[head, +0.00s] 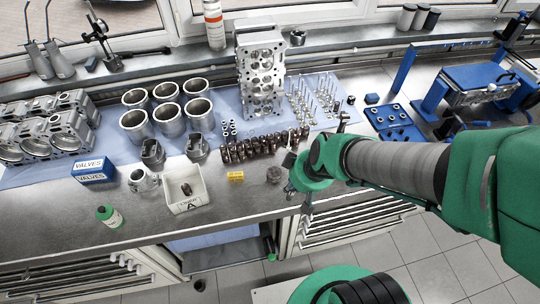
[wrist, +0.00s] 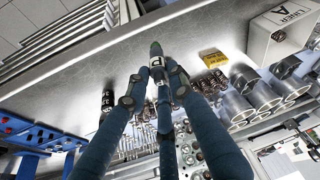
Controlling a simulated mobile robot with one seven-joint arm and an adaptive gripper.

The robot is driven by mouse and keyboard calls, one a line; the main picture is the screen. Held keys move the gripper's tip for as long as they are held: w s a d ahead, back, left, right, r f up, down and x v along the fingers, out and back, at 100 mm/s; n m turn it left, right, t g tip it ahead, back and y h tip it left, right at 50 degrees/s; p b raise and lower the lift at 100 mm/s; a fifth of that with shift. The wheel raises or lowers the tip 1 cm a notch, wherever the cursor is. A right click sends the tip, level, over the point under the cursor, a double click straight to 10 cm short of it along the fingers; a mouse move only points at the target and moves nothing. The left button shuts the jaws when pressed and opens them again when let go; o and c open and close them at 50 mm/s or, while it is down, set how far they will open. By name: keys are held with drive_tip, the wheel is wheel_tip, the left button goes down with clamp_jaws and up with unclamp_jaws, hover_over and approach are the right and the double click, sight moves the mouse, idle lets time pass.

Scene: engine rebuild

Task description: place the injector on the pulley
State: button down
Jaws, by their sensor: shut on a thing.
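A yellow box (head: 236,176) and a white bin marked A (head: 186,208) stand left of the pulley. Dark ribbed parts (head: 262,146) lie behind it. A blue rack (head: 396,122) is at the right.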

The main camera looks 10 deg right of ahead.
drive_tip(key=shift+s+f, duration=0.2)
drive_tip(key=shift+s, duration=0.35)
drive_tip(key=shift+s+f, duration=0.15)
drive_tip(key=shift+s, duration=0.35)
drive_tip(key=shift+r+n, duration=0.1)
drive_tip(key=shift+n, duration=0.2)
drive_tip(key=shift+r+n+p, duration=0.1)
drive_tip(key=shift+n+p, duration=0.35)
drive_tip(key=shift+n, duration=0.55)
drive_tip(key=shift+w+a+n+p, duration=0.15)
drive_tip(key=shift+n+p, duration=0.4)
drive_tip(key=shift+n, duration=1.25)
drive_tip(key=w+a+f, duration=0.1)
drive_tip(key=w, duration=1.4)
drive_tip(key=shift+w+a+f, duration=0.35)
drive_tip(key=shift+w, duration=0.05)
drive_tip(key=shift+f, duration=0.1)
